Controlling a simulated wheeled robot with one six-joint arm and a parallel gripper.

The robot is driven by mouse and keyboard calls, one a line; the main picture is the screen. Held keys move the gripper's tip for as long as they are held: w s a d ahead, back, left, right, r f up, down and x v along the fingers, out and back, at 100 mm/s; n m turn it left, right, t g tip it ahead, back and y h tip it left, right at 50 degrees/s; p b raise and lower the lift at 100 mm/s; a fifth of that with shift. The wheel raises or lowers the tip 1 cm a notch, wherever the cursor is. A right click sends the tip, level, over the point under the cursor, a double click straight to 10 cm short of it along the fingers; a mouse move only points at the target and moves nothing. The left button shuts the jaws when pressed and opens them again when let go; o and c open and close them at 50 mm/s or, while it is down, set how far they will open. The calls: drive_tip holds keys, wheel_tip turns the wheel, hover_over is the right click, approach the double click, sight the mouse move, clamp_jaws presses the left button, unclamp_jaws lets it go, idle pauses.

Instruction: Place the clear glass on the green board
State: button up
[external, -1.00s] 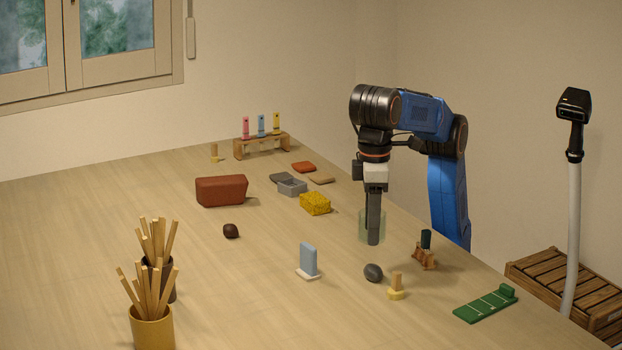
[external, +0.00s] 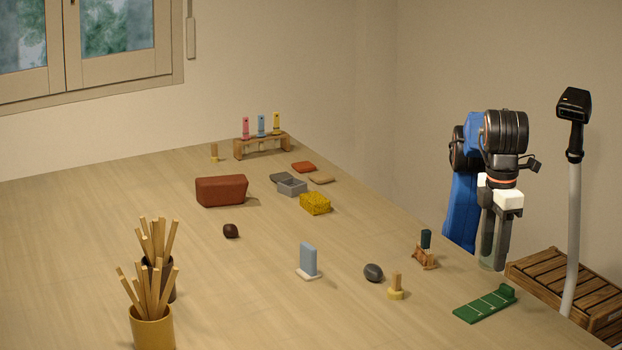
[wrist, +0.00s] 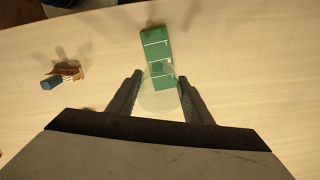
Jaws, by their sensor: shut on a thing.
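The clear glass (external: 488,252) is between the fingers of my gripper (external: 494,260), which is shut on it. In the external view it is held up in the air, behind and above the green board (external: 485,304). The green board lies flat near the table's right edge, with pale lines across it and a raised block at one end. In the wrist view the glass (wrist: 160,97) shows faintly between the two fingertips (wrist: 158,92), overlapping the near end of the green board (wrist: 156,50). The glass's outline is hard to make out there.
A small wooden stand with a dark piece (external: 425,252) is left of the board. A wooden peg on a yellow base (external: 396,288), a dark grey stone (external: 373,272) and a blue block on a white base (external: 308,261) stand farther left. A slatted wooden crate (external: 570,285) is beyond the table edge.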

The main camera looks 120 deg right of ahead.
sight(486, 304)
drive_tip(key=shift+f, duration=4.65)
drive_tip(key=shift+f, duration=0.1)
drive_tip(key=o, duration=1.2)
wheel_tip(486, 304, up, 12)
drive_tip(key=shift+r, duration=0.1)
